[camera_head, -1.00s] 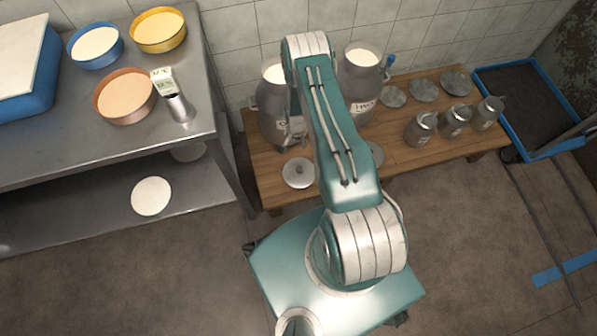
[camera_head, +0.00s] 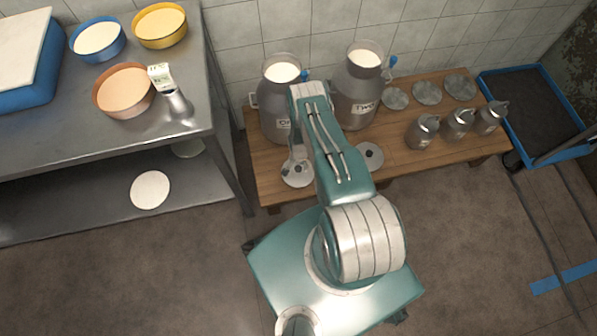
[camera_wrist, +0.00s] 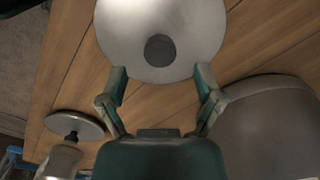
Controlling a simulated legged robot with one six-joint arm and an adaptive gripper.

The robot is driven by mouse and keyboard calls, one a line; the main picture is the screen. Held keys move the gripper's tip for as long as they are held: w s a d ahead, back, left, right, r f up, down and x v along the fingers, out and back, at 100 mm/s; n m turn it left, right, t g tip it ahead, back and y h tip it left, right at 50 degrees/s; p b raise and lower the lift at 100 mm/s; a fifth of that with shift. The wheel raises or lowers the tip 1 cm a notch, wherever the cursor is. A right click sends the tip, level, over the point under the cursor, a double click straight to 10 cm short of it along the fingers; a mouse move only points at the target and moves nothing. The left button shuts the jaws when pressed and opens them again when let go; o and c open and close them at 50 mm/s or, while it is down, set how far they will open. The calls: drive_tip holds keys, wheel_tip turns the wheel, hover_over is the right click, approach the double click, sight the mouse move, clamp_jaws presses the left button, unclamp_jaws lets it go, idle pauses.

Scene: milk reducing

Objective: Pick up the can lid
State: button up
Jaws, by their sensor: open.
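A round grey can lid (camera_wrist: 125,35) with a dark knob (camera_wrist: 160,50) lies flat on the wooden bench in the wrist view. My gripper (camera_wrist: 160,85) is open and empty there, its two fingers spread just short of the lid's lower edge. In the head view this lid (camera_head: 297,183) lies at the bench's left front, partly hidden by the end of my arm. A second lid (camera_head: 369,156) with a dark knob lies to its right, in front of the can marked TWO (camera_head: 352,95); a lid also shows at the wrist view's left (camera_wrist: 75,122).
Another large milk can (camera_head: 274,118) stands at the back left of the wooden bench (camera_head: 415,160). Several small lidded cans (camera_head: 421,132) and flat discs (camera_head: 429,92) occupy the bench's right part. A metal table (camera_head: 60,150) with bowls stands at left.

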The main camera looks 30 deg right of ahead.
sight(298, 168)
drive_tip(key=shift+s+a+f, duration=0.1)
drive_tip(key=shift+a+f, duration=0.05)
drive_tip(key=shift+f, duration=0.75)
drive_tip(key=shift+a+f, duration=0.1)
drive_tip(key=shift+f, duration=0.75)
drive_tip(key=shift+c, duration=0.3)
clamp_jaws()
